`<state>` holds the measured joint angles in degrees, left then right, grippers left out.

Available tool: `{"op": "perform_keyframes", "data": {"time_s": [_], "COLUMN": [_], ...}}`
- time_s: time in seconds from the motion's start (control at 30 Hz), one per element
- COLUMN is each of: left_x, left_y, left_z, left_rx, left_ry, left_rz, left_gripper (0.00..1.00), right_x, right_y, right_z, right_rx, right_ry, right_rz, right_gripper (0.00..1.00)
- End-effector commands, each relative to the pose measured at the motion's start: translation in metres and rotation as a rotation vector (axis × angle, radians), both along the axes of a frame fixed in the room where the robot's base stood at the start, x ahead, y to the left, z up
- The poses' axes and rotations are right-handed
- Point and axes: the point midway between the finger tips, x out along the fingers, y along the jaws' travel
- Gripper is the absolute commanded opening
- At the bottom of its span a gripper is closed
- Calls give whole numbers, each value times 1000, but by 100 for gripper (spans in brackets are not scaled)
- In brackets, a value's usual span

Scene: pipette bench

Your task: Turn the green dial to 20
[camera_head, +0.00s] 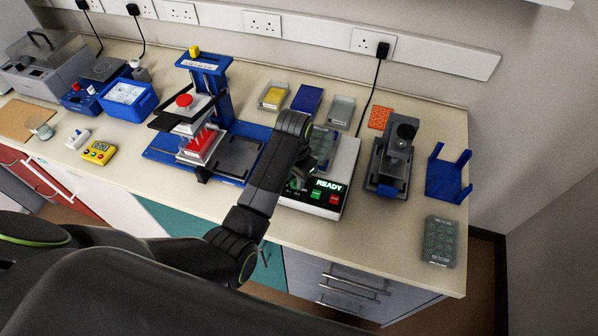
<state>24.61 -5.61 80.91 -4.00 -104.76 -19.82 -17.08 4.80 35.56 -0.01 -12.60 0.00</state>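A white bench device (345,165) shows a lit display reading READY (329,184), with a green button (316,195) and a red button (334,199) below it. My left gripper (300,178) points down over the left part of this device's front, close to the panel. Its fingers are dark and mostly hidden by my own wrist, so I cannot tell whether they are open or shut or touching anything. I cannot make out the green dial or its setting; my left arm covers that part of the panel. My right gripper is not in view.
A blue-based press (160,148) with a red knob stands left of my forearm. A dark microscope-like device (390,165), a blue rack (449,177) and a grey plate (440,240) stand to the right. Small trays lie behind. The bench's front right is mostly clear.

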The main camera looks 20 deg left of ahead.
Motion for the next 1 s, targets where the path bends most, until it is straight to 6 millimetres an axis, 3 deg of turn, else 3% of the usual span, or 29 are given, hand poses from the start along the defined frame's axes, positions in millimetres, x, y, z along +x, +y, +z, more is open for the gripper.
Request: {"op": "perform_keyframes", "data": {"time_s": [0.23,0.5,1.0], "left_x": [0,0,0], "left_y": [0,0,-1], "left_z": [0,0,0], "left_rx": [0,0,-1], "left_ry": [-1,-1,-3], "left_rz": [0,0,91], "left_gripper": [30,0,0], "right_x": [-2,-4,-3], "right_y": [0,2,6], "right_z": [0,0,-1], "right_rx": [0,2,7], "right_ry": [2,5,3], "right_rz": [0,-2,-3], "right_gripper": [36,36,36]}}
